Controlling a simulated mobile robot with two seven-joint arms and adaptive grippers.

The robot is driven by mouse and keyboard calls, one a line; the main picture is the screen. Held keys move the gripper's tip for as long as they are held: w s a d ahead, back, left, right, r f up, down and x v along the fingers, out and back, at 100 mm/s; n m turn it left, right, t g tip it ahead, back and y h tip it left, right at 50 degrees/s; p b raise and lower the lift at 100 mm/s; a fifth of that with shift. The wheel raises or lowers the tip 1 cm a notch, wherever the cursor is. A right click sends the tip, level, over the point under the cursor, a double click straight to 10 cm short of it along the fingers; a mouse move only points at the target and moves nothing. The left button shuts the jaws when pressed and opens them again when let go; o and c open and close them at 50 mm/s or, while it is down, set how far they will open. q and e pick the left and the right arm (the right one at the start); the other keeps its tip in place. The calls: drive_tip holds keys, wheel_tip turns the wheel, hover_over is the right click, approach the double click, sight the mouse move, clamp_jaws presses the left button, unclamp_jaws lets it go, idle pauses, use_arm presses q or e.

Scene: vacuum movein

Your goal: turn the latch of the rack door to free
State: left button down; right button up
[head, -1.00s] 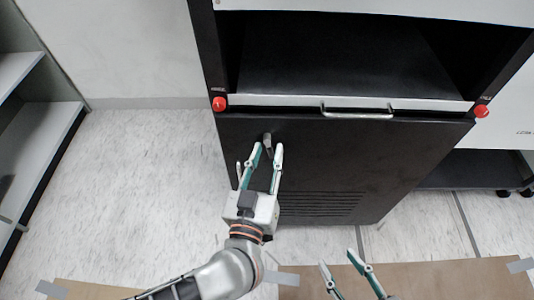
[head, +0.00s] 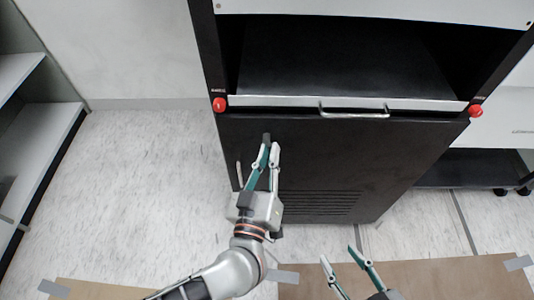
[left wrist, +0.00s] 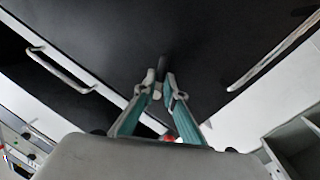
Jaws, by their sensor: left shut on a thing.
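The rack door (head: 330,150) is a dark panel low on the black rack, with vent slots near its bottom. Its latch (head: 266,137) is a small dark grey lever at the door's upper left, and it also shows in the left wrist view (left wrist: 178,64). My left gripper (head: 269,148) is shut on the latch, its fingertips covering the lower part. In the left wrist view the fingertips (left wrist: 162,82) stand close together at the latch. My right gripper (head: 337,254) is open and empty, low in the head view, away from the door.
Above the door is a pale-edged shelf with a metal handle (head: 354,113) and red knobs (head: 219,105) at its ends. A thin upright handle (head: 239,173) is on the door's left. A grey shelf unit (head: 35,145) stands far left. The floor between is clear.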

use_arm(q)
drive_tip(key=n, duration=0.2)
drive_tip(key=d+n, duration=0.1)
drive_tip(key=n, duration=0.1)
drive_tip(key=n+t, duration=0.1)
drive_tip(key=n, duration=0.2)
drive_tip(key=shift+d+r+y, duration=0.2)
drive_tip(key=shift+r+y, duration=0.1)
drive_tip(key=shift+y, duration=0.1)
drive_tip(key=n, duration=0.3)
drive_tip(key=shift+d+r+t+y, duration=0.2)
drive_tip(key=shift+t+y, duration=0.1)
drive_tip(key=shift+y, duration=0.1)
drive_tip(key=shift+r+n+y+b, duration=0.2)
drive_tip(key=shift+n+y+b, duration=0.15)
drive_tip(key=shift+n, duration=0.65)
drive_tip(key=shift+d+r+n, duration=0.1)
drive_tip(key=shift+r+n, duration=0.15)
drive_tip(key=shift+n, duration=1.05)
drive_tip(key=shift+y, duration=0.25)
use_arm(e)
drive_tip(key=shift+a, duration=0.45)
use_arm(q)
drive_tip(key=shift+r+n, duration=0.15)
drive_tip(key=shift+n, duration=0.25)
use_arm(e)
drive_tip(key=shift+r, duration=0.1)
